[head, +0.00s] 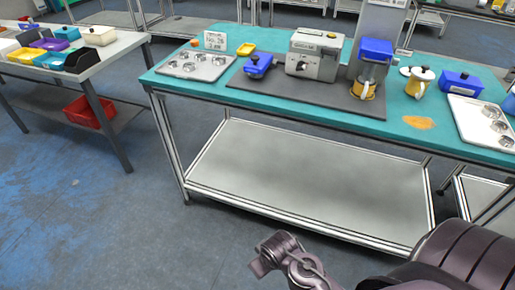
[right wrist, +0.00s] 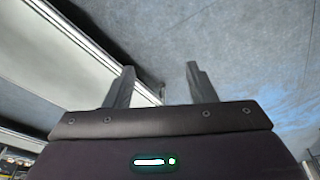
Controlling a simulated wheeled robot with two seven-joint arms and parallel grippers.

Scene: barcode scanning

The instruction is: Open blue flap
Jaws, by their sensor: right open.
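Several blue parts stand on the teal-topped workbench in the head view. A low blue box (head: 258,65) stands to the left of a grey-beige machine (head: 315,56). Another blue box (head: 461,84) stands further right. I cannot tell which of these is the flap. My right gripper (right wrist: 160,68) is open and empty, with floor behind its fingers in the right wrist view. My left gripper is not in view.
A metal tray with round cups (head: 195,65) is at the bench's left end, and another (head: 485,122) at its right. A side table (head: 80,60) holds coloured bins. The floor in front is clear.

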